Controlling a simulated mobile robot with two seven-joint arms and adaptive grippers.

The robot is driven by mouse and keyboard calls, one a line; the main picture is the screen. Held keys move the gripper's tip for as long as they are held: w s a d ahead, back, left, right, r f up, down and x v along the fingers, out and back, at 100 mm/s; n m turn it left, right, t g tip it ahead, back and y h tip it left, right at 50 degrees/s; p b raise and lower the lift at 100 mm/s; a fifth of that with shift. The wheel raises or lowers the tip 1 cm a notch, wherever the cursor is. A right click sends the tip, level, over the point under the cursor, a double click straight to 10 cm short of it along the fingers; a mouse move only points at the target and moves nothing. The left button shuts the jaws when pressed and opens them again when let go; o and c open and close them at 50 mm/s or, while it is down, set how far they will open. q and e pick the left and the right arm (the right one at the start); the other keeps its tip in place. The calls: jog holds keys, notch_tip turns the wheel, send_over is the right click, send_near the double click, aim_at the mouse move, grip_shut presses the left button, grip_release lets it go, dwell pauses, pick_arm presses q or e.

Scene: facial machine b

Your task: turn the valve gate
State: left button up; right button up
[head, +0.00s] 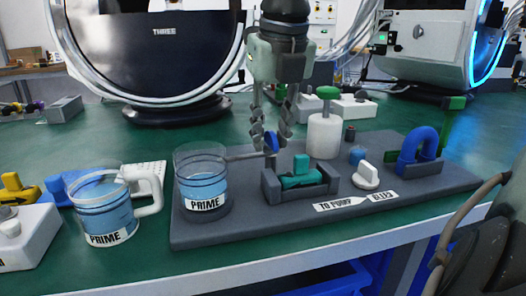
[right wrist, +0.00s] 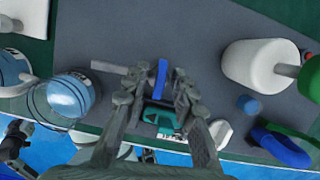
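My right gripper (head: 271,137) hangs down from above, over the dark grey board. It also shows in the right wrist view (right wrist: 157,88), its fingers apart. A thin upright blue handle (right wrist: 161,78) stands between the fingertips, with small gaps visible on both sides. In the head view the handle (head: 271,142) is partly hidden by the fingers. A grey pipe (head: 243,156) runs between the clear PRIME vessel (head: 203,182) and the handle. A teal valve piece (head: 301,174) sits in a dark bracket just in front. My left gripper does not show.
On the board (head: 250,229) stand a white cylinder with green knob (head: 324,136), a white knob (head: 367,175) and a blue arch (head: 418,146). A PRIME mug (head: 106,208) stands left. A large round machine (head: 155,50) stands behind. Green table is clear between.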

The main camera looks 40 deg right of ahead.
jog(key=shift+r+p, duration=1.75)
jog(key=shift+r, duration=0.8)
jog(key=shift+f, duration=0.1)
